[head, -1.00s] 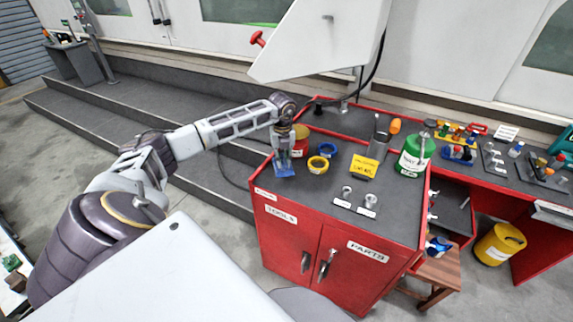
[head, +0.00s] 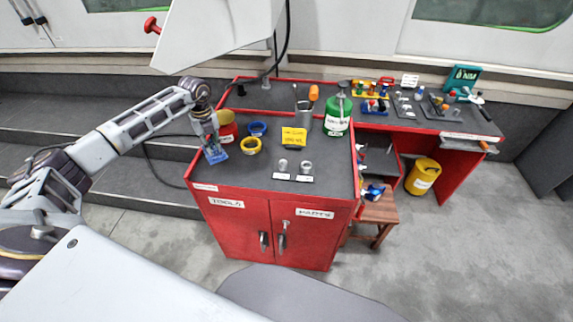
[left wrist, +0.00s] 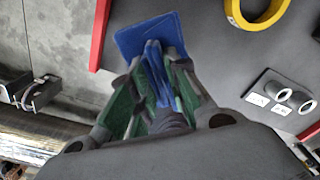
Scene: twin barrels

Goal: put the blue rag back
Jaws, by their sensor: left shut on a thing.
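The blue rag (head: 217,156) is in my left gripper (head: 211,145), over the left part of the red cabinet's dark top (head: 262,182). In the left wrist view the rag (left wrist: 150,36) is pinched between the fingers of the gripper (left wrist: 155,80) and spreads out flat past their tips. I cannot tell whether it touches the cabinet top. My right gripper is not in view.
Near the rag stand a red can (head: 227,128), a blue ring (head: 258,128) and a yellow ring (head: 250,146). A yellow box (head: 293,138) and a green canister (head: 338,116) stand further right. A wooden stool (head: 377,212) and a yellow bucket (head: 422,177) are on the floor.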

